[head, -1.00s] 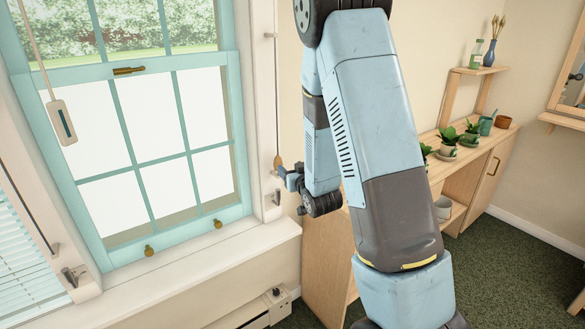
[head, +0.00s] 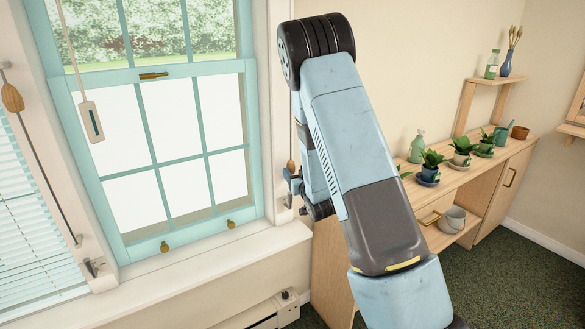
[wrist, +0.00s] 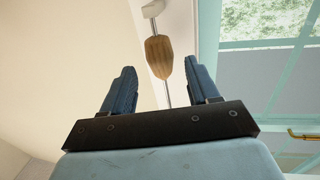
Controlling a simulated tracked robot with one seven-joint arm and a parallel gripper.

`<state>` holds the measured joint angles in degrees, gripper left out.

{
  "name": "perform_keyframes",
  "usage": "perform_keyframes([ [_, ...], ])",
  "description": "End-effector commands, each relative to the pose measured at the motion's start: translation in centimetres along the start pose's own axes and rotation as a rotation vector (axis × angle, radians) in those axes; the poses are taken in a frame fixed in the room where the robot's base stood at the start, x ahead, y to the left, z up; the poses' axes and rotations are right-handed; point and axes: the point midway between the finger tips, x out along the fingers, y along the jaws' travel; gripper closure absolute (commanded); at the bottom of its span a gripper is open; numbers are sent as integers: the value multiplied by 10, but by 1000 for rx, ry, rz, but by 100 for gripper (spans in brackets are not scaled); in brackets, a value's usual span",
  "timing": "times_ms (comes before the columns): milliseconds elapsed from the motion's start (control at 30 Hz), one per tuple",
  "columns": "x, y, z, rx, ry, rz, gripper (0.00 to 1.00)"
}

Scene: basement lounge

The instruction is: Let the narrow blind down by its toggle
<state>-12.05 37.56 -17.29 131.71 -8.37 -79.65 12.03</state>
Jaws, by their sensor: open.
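A wooden toggle (wrist: 159,58) hangs on a thin cord beside the window in the wrist view. It also shows in the head view, small, on the right window post (head: 291,165). My gripper (wrist: 161,68) is open, with one finger on each side of the toggle in the picture. I see a gap between the toggle and both fingers; how far the toggle lies beyond the fingertips I cannot tell. In the head view my gripper (head: 291,180) is just at the toggle's lower end. The narrow blind itself is not visible; the sash window (head: 165,140) shows bare panes.
A second toggle (head: 12,98) hangs on a cord at the left, by a lowered slatted blind (head: 25,210). A pale tag (head: 91,122) hangs before the window. The sill (head: 210,255) juts out below. A shelf unit (head: 490,165) with potted plants stands right.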

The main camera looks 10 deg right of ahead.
Motion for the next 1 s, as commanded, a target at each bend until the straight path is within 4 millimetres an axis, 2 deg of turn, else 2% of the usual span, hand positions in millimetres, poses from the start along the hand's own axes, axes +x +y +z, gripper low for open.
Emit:
perform_keyframes([
  [100,20,0,0,0,1,-1,40],
  [300,42,-1,0,0,1,-2,40],
  [500,50,-1,0,0,0,-1,40],
  [733,50,-1,0,1,0,-1,40],
  [1000,50,-1,0,1,0,-1,65],
])
